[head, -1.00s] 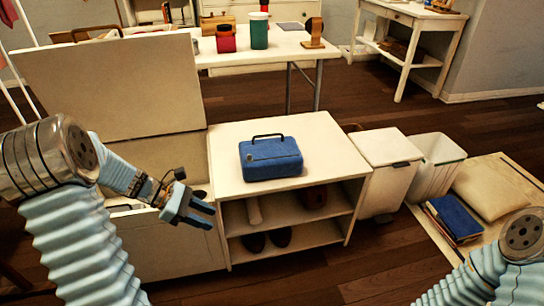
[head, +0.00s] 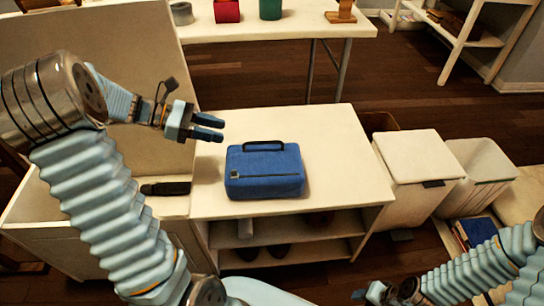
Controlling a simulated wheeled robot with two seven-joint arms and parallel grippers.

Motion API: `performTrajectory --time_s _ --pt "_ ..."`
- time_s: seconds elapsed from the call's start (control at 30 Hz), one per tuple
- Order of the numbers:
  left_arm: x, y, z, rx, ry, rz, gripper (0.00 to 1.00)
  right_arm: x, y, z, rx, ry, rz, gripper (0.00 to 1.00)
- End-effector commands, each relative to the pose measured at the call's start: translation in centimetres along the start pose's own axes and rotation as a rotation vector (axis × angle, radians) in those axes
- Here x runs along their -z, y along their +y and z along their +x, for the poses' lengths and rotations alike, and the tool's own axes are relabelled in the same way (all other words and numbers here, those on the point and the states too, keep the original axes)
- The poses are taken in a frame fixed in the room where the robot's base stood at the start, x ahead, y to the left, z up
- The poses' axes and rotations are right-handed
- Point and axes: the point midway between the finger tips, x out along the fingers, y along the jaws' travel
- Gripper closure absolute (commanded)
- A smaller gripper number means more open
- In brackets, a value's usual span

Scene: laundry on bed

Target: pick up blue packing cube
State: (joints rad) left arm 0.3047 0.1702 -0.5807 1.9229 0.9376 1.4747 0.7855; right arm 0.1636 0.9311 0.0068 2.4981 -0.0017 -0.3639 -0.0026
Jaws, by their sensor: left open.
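The blue packing cube (head: 262,182) is a soft blue box with a dark handle on its top back edge and a zip line on its front. It rests on the white top of a low shelf unit (head: 335,135) in the head view. My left gripper (head: 209,127) is open and empty, up and to the left of the cube and apart from it. My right gripper (head: 372,292) shows only in part at the bottom edge; its jaws cannot be made out.
A white lidded bin (head: 415,160) and an open bin (head: 482,165) stand right of the shelf. An open white chest (head: 100,210) is on the left with a dark item (head: 166,188) on its edge. A white table (head: 270,27) stands behind. The shelf top around the cube is clear.

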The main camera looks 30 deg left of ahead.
Motion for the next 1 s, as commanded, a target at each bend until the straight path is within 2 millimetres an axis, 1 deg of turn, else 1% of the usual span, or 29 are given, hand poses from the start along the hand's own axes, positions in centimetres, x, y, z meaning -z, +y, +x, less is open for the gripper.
performTrajectory --time_s 0.2,0.3,0.4,0.57,0.7,0.8,0.9,1.0 --pt "0.0 -0.1 4.5 0.007 -0.001 0.000 0.60 0.0 0.2 0.2 -0.001 0.000 0.001 0.60" --pt "0.1 -0.1 6.4 0.006 -0.001 -0.001 0.60 0.0 0.2 0.3 -0.002 0.001 0.002 0.60" --pt "0.0 -0.1 7.6 0.004 -0.001 0.000 0.60 0.0 0.3 0.4 -0.002 0.001 0.002 0.60" --pt "0.1 -0.2 8.9 0.004 -0.001 -0.001 0.60 0.1 0.3 0.4 -0.002 0.002 0.002 0.60" --pt "0.2 -0.4 11.2 0.006 0.000 -0.001 0.60 0.1 0.4 0.6 -0.003 0.003 0.003 0.60" --pt "0.2 -0.4 12.6 0.005 0.000 -0.001 0.60 0.1 0.5 0.6 -0.003 0.003 0.003 0.60" --pt "0.1 -0.4 13.2 0.002 0.000 -0.001 0.60 0.1 0.5 0.7 -0.004 0.004 0.003 0.60" --pt "0.1 -0.3 13.3 0.001 0.000 -0.001 0.60 0.1 0.5 0.6 -0.004 0.004 0.003 0.60"
